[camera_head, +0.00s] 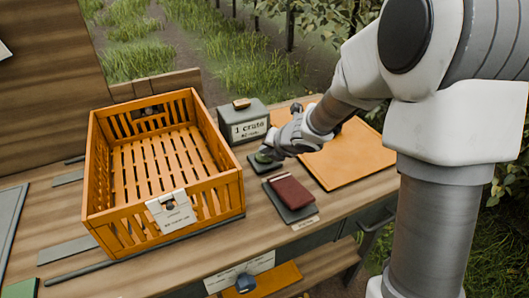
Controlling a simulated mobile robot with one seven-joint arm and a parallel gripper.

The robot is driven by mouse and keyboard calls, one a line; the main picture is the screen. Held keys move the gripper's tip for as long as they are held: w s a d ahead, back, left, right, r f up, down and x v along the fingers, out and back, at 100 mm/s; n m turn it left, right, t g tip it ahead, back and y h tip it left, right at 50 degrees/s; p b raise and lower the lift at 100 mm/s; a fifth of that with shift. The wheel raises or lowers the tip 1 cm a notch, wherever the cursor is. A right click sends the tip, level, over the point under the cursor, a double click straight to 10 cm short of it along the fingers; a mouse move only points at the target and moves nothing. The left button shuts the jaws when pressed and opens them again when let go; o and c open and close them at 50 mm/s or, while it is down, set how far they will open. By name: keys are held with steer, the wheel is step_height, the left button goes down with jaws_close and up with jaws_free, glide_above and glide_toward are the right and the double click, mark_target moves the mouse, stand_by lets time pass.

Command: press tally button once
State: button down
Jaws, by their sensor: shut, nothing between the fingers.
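What looks like the tally button is a small round greenish button (263,157) on a dark base, on the table right of the orange crate. My gripper (268,152) is shut and empty, reaching in from the right with its tips directly at the button. The tips partly cover the button, and I cannot tell whether they touch it or whether it is pressed down.
An empty orange slatted crate (100,200) fills the table's left side. A grey box (240,116) labelled "1 crate" stands behind the button. A dark red block (291,191) lies on a dark pad in front. A flat orange board (345,160) lies to the right.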

mark_target(266, 157)
steer(key=shift+r+p, duration=0.65)
steer(key=shift+r, duration=0.25)
steer(key=shift+r, duration=0.1)
step_height(266, 157, up, 5)
steer(key=p, duration=0.5)
